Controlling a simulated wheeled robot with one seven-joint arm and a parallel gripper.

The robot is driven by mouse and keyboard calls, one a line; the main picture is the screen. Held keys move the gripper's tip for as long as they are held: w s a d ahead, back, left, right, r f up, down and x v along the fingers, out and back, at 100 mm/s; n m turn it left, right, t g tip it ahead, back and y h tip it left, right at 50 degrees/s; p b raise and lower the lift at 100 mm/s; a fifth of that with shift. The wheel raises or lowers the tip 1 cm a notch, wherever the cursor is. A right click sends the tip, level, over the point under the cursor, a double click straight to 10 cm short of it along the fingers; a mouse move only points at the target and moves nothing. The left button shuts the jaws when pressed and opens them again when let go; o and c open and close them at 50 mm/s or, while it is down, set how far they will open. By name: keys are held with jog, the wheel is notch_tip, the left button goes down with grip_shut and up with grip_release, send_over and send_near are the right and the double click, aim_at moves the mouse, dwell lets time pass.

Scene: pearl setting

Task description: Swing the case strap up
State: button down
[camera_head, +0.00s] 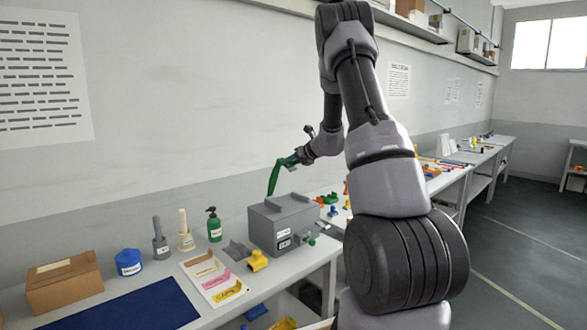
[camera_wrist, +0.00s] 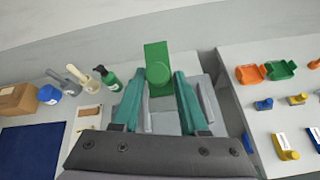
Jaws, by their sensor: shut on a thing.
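The grey case (camera_head: 285,222) sits near the back of the table, with a white label on its front. Its green strap (camera_head: 272,182) stands raised above the case top, leaning slightly. My gripper (camera_head: 284,163) is at the strap's upper end in the head view. The case top (camera_wrist: 165,121) shows below, between and beside the fingers. The exact finger contact is small in the head view.
A green pump bottle (camera_head: 214,228), a blue tub (camera_head: 129,263) and a cardboard box (camera_head: 64,283) stand left of the case. A tray with coloured pieces (camera_head: 210,272) lies in front. The wall is close behind. Small coloured parts lie on the right table (camera_wrist: 281,98).

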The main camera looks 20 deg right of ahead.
jog(key=shift+w+a, duration=0.15)
jog(key=shift+a, duration=0.05)
jog(key=c, duration=0.6)
grip_release()
jog(key=shift+d, duration=0.1)
jog(key=shift+s+d+r, duration=0.1)
jog(key=shift+s+r, duration=0.1)
jog(key=shift+s, duration=0.05)
jog(key=v, duration=1)
jog(key=shift+s, duration=0.1)
